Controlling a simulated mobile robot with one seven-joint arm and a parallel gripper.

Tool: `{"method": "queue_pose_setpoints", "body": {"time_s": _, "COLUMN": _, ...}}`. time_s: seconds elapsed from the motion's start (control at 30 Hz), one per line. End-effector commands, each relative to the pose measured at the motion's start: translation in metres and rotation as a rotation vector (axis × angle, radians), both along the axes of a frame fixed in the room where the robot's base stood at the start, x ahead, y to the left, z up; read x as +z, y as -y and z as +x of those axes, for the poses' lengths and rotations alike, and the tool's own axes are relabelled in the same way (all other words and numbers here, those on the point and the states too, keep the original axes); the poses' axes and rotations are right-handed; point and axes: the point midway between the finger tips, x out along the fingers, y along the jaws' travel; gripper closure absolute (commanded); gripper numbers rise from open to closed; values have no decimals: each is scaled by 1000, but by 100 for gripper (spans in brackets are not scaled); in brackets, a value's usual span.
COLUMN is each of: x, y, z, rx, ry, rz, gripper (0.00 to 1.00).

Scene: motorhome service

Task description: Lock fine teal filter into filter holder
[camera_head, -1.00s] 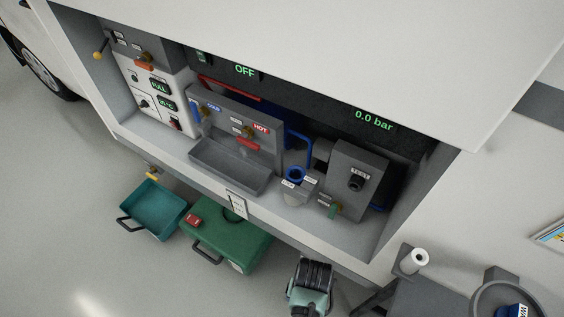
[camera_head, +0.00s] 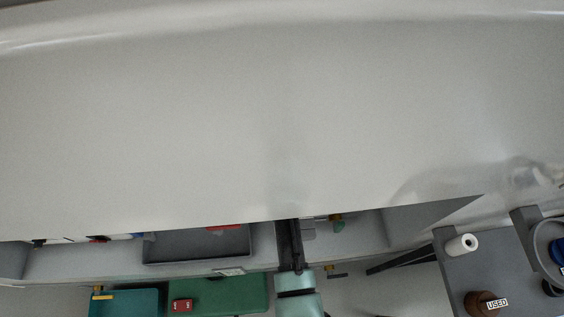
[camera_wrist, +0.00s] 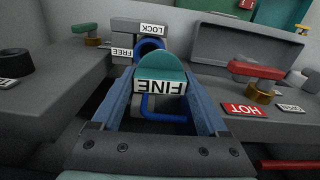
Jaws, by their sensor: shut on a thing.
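In the wrist view, my gripper (camera_wrist: 162,74) is shut on the fine teal filter (camera_wrist: 161,64), a rounded teal piece with a white label reading FINE, upside down in the picture. The filter holder's blue ring (camera_wrist: 150,47) shows just beyond the filter, beside labels reading LOCK (camera_wrist: 153,28) and FREE (camera_wrist: 122,52). The filter overlaps the holder in this view, so I cannot tell whether it is seated. In the head view, the raised hatch hides the filter and most of the holder.
The large white hatch (camera_head: 270,120) fills most of the head view. A red tap handle (camera_wrist: 257,70) and the HOT label (camera_wrist: 245,109) lie right of the gripper in the wrist view. A teal tray (camera_head: 125,302) and green case (camera_head: 235,290) lie below the bay.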

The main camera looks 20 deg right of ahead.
Motion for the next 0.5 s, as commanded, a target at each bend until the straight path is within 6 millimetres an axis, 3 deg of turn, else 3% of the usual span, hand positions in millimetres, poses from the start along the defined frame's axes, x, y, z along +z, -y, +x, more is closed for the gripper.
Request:
{"method": "queue_pose_setpoints", "body": {"time_s": 0.03, "x": 10, "y": 12, "z": 3, "rx": -24, "ry": 0, "rz": 0, "gripper": 83}}
{"method": "queue_pose_setpoints", "body": {"time_s": 0.13, "x": 16, "y": 23, "z": 6, "rx": -44, "ry": -1, "rz": 0, "gripper": 83}}
{"method": "queue_pose_setpoints", "body": {"time_s": 0.5, "x": 17, "y": 24, "z": 6, "rx": -46, "ry": -1, "rz": 0, "gripper": 83}}
